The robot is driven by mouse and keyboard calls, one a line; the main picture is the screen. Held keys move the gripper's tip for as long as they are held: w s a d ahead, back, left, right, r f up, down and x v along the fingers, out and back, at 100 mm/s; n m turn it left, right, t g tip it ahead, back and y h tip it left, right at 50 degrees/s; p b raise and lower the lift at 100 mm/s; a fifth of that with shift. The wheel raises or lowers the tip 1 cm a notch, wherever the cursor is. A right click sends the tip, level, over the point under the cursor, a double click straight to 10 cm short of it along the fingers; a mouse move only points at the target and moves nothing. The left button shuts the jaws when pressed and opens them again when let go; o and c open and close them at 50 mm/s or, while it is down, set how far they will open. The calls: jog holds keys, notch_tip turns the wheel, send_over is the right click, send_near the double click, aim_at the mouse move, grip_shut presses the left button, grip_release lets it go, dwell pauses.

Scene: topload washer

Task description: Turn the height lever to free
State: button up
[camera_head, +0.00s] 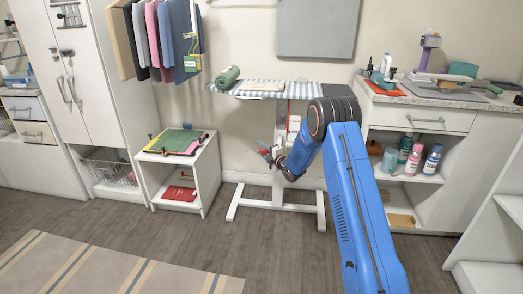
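A table with a blue-and-white striped top (222,87) stands against the wall on a pale column (280,121) and a white H-shaped foot (273,205). My blue arm reaches in from the lower right and covers part of the column. My gripper (267,155) is at the column, below the top, pointing left. Small red and pale parts show around its fingertips. I cannot tell which of them, if any, is the height lever, or whether the gripper touches it. The fingers are too small to read as open or shut.
A small white side table (206,178) with a green mat stands left of the striped table. A white counter unit (420,118) with open shelves holding bottles is at the right. Clothes (168,35) hang at the upper left. The wooden floor in front is clear, with a striped rug (90,265).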

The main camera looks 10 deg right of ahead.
jog(key=shift+c, duration=0.2)
grip_shut()
